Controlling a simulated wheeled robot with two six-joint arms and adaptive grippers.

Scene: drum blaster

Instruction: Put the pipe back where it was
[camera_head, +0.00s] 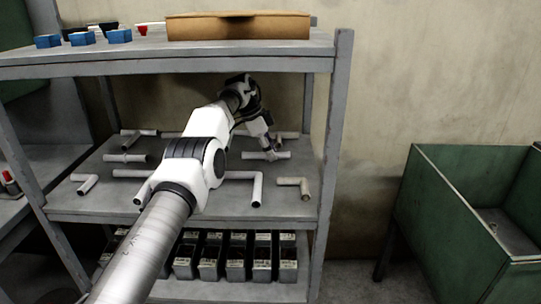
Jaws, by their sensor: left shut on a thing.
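My left arm reaches across the grey rack to its middle shelf (225,213). My left gripper (268,147) is at the back right of that shelf, shut on a light grey pipe (280,155) that lies level at or just above the shelf surface. Whether the pipe touches the shelf is hard to tell. Several other pipes lie around it: an elbow pipe (257,188) in front, a short tan elbow pipe (293,181) at the front right, and a straight pipe (125,158) on the left. My arm hides part of the shelf. My right gripper is out of view.
The top shelf (145,50) above my gripper holds a flat cardboard box (238,26) and blue blocks (83,38). The right rack post (333,130) stands close to the gripper. Black boxes (236,262) fill the lower shelf. A green bin (455,225) stands at right.

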